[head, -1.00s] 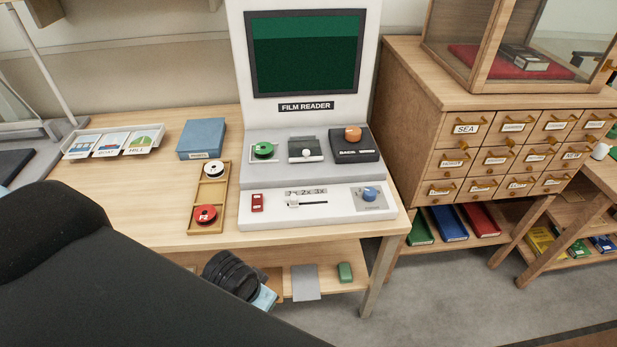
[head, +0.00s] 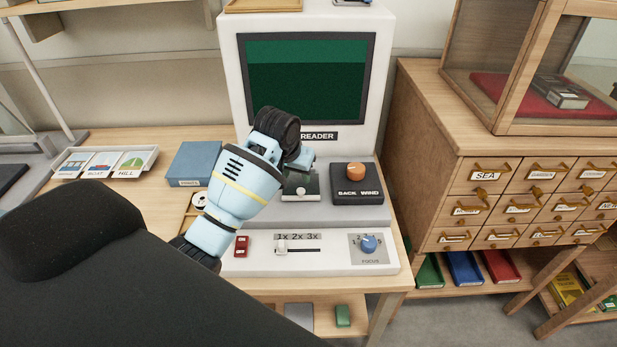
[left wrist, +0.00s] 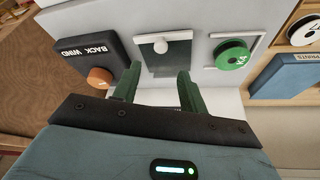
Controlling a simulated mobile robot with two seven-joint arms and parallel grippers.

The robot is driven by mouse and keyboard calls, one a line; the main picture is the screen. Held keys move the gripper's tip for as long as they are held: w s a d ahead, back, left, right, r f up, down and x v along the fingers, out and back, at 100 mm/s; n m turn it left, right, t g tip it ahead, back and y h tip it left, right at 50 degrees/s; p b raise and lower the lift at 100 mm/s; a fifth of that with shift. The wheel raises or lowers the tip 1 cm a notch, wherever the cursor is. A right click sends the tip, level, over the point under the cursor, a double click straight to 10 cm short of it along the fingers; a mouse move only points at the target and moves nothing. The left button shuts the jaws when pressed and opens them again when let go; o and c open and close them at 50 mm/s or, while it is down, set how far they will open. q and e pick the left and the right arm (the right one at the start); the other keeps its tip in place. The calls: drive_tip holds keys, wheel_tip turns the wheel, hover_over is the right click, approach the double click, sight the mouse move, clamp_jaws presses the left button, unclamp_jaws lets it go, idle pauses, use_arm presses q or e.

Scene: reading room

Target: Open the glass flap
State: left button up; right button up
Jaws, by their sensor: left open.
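The glass flap (head: 300,188) is a small dark pane with a pale round knob near its front edge. It lies down on the film reader's ledge, between the green reel and the BACK WIND box. In the left wrist view the flap (left wrist: 172,62) and its knob (left wrist: 160,46) show just beyond the fingers. My left gripper (left wrist: 159,72) is open and empty, its two green fingers apart and pointing at the flap. In the head view the left gripper (head: 301,166) is over the flap's back part and hides it. My right gripper is out of view.
The BACK WIND box (head: 357,184) with its orange knob stands close right of the flap. The green reel (left wrist: 233,56) is on its other side. The reader's screen (head: 310,85) rises behind. A red switch (head: 241,246), slider and blue focus knob (head: 368,243) are in front.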

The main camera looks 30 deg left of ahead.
sight(301, 190)
use_arm(q)
drive_tip(key=shift+x, duration=3.8)
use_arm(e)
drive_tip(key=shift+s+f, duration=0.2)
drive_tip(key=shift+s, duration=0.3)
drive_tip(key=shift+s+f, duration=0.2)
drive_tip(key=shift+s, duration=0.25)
use_arm(q)
drive_tip(key=shift+s+f, duration=0.1)
drive_tip(key=shift+s, duration=0.05)
clamp_jaws()
